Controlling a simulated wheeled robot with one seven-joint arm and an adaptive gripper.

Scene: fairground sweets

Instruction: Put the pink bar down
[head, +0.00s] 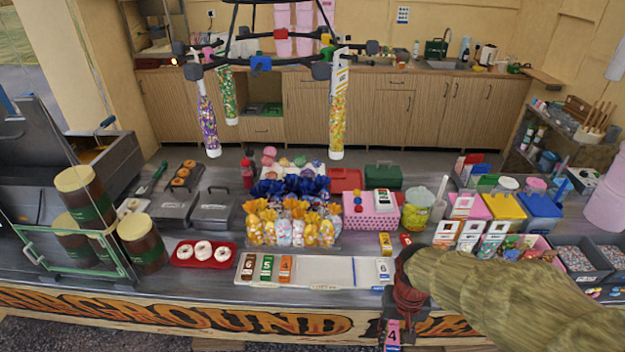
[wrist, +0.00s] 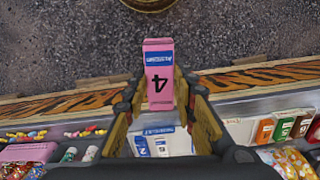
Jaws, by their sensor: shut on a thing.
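The pink bar (head: 392,336) is marked 4 and hangs upright from my gripper (head: 394,321), in front of the counter's front panel. In the wrist view the pink bar (wrist: 158,62), with a blue and white label, sits between the fingers of my gripper (wrist: 160,92), which are shut on it. Behind it, between the fingers, a white and blue piece (wrist: 158,146) shows partly; I cannot tell whether it touches the bar.
The tray's middle is bare. Doughnuts on a red tray (head: 203,243) stand to its left and wrapped sweets (head: 290,232) behind it. A yellow box (head: 385,243) stands behind its right end. Dark floor (wrist: 60,60) shows beyond the counter's front edge.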

